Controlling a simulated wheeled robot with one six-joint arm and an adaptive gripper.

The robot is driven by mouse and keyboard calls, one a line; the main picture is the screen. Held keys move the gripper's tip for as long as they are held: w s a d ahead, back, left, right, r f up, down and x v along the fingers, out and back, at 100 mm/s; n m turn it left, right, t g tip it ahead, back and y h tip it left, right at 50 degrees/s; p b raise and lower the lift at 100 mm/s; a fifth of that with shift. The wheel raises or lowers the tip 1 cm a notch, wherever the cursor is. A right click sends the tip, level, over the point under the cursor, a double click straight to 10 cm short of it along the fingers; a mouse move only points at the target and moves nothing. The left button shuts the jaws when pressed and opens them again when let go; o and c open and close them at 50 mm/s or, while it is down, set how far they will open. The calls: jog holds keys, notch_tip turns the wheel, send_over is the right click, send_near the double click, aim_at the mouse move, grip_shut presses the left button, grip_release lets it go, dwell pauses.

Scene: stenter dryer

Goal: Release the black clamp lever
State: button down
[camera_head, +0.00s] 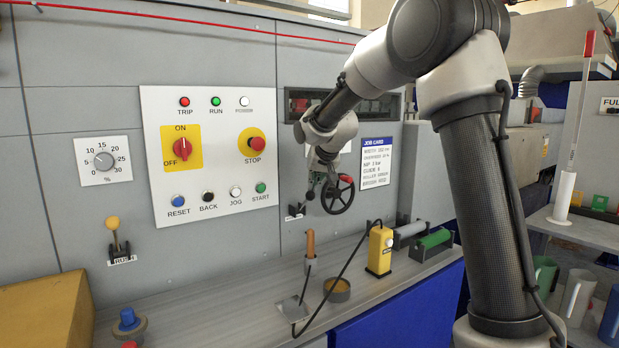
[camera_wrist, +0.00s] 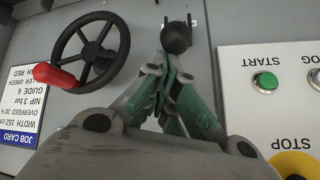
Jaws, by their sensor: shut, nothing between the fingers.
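The black clamp lever shows in the wrist view as a black ball knob (camera_wrist: 176,38) on a short stem, with a small bracket at the panel behind it. In the head view the lever (camera_head: 310,195) is small and partly hidden by my arm, left of the handwheel. My gripper (camera_wrist: 167,72) has its green-sided fingers shut with nothing between them. The fingertips are right at the knob, overlapping its lower edge in the wrist view. I cannot tell whether they touch it. In the head view my gripper (camera_head: 318,178) is against the panel area and small.
A black handwheel (camera_wrist: 90,50) with a red handle is close beside my gripper. A control panel (camera_head: 210,150) with a red-yellow stop button (camera_head: 256,144) is to the left. A job card (camera_head: 376,162) is to the right. A yellow box (camera_head: 380,250) and rollers stand on the ledge below.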

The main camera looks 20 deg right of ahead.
jog(key=s+d+f+t, duration=0.2)
jog(key=s+f, duration=0.4)
jog(key=f, duration=0.3)
jog(key=shift+s+t+y, duration=0.2)
jog(key=shift+t+y, duration=0.1)
jog(key=shift+y, duration=0.1)
dwell(0.6)
